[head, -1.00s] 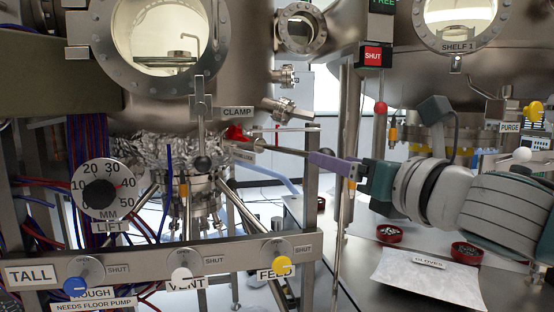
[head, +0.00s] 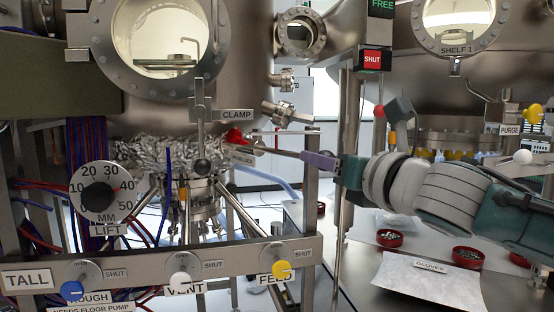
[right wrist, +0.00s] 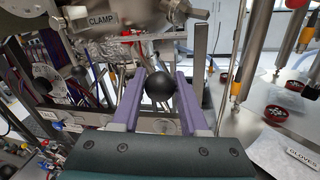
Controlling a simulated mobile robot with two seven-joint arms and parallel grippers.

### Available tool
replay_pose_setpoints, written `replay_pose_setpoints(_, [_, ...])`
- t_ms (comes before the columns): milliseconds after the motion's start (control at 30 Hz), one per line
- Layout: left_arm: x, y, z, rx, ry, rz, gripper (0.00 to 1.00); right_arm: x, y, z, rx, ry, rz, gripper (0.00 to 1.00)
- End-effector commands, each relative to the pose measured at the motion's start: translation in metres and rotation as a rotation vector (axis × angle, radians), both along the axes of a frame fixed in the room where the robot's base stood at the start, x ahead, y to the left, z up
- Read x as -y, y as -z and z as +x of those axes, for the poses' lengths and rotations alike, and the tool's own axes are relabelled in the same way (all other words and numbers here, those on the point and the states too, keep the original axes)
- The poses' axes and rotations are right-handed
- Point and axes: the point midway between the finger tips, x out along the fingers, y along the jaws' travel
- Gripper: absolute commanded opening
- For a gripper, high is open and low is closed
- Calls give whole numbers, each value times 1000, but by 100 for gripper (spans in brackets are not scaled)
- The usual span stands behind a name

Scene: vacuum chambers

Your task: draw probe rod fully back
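The probe rod (head: 279,151) is a thin grey rod that runs from a fitting below the tall chamber, at the centre of the head view, to my right gripper (head: 306,157). In the right wrist view a black ball knob (right wrist: 160,86) sits between the purple fingers of my right gripper (right wrist: 161,82). Both fingers appear to touch its sides, and it hides the rod behind it. In the head view the fingers hide the knob. A red handle (head: 235,134) is just above the rod's inner end. My left gripper is not in view.
A grey frame post (head: 311,195) stands close beside the rod, and the valve panel (head: 222,257) crosses below. A clamp lever (head: 201,130) is to the left. Red dishes (head: 467,257) and a gloves sheet (head: 428,283) lie on the bench at right.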

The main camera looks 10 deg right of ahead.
Motion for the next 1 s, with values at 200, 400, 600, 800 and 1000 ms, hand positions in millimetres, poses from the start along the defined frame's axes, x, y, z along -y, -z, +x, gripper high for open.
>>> replay_pose_setpoints(200, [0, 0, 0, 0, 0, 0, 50, 0, 0, 0, 0, 0, 0, 15])
replay_pose_setpoints(400, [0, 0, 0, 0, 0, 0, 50, 0, 0, 0, 0, 0, 0, 0])
replay_pose_setpoints(600, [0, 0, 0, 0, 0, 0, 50, 0, 0, 0, 0, 0, 0, 0])
replay_pose_setpoints(800, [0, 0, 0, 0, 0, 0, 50, 0, 0, 0, 0, 0, 0, 0])
replay_pose_setpoints(1000, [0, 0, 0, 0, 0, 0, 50, 0, 0, 0, 0, 0, 0, 0])
